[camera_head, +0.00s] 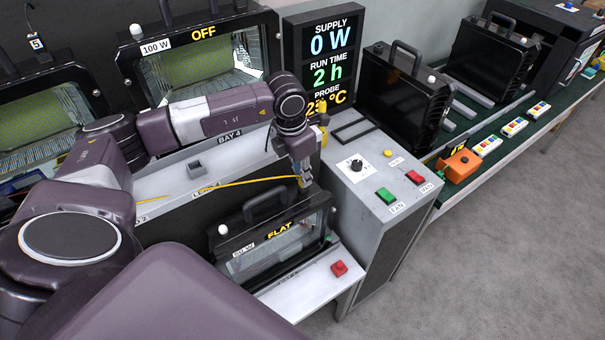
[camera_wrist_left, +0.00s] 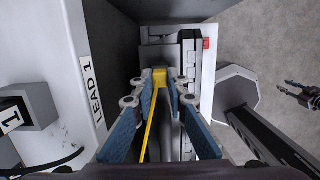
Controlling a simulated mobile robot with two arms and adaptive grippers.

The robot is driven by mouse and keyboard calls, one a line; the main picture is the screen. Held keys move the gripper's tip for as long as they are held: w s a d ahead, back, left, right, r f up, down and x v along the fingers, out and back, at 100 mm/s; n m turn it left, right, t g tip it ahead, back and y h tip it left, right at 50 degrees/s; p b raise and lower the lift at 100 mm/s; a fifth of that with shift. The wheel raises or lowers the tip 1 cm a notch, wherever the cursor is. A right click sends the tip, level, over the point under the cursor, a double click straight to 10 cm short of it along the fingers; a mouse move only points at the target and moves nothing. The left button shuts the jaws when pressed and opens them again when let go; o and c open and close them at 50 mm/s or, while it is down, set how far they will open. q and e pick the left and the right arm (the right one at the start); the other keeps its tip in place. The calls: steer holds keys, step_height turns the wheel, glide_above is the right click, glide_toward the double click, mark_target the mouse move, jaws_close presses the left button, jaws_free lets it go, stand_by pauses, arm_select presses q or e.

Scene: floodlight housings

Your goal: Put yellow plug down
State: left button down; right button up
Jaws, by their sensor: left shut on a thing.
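My left gripper (camera_head: 304,180) is shut on the yellow plug (camera_wrist_left: 160,76). The plug sits between the blue-padded fingers (camera_wrist_left: 160,95) in the left wrist view. In the head view the fingers mostly hide it. A yellow cable (camera_head: 235,184) runs from it to the left, towards the LEAD label (camera_head: 206,189). The gripper is above the back right of the black floodlight marked FLAT (camera_head: 280,245). Whether the plug touches anything below cannot be told. A dark pronged shape (camera_wrist_left: 300,93) at the right of the wrist view looks like my right gripper; its fingers are unclear.
A grey control box (camera_head: 380,190) with a knob and green and red buttons stands to the right. A display (camera_head: 325,50) reads SUPPLY 0 W. A 100 W floodlight (camera_head: 200,65) marked OFF stands behind. A red button (camera_head: 339,268) is on the front shelf (camera_head: 310,290).

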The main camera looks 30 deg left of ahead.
arm_select(q)
steer(key=c, duration=1.9)
jaws_free()
steer(key=shift+r, duration=0.1)
steer(key=shift+r+p, duration=0.25)
steer(key=shift+p, duration=0.2)
steer(key=shift+r+p, duration=0.4)
step_height(320, 180, up, 12)
steer(key=s+b, duration=0.1)
steer(key=b, duration=0.3)
steer(key=shift+s+a+f, duration=0.25)
steer(key=shift+s+a, duration=0.05)
steer(key=shift+s, duration=0.05)
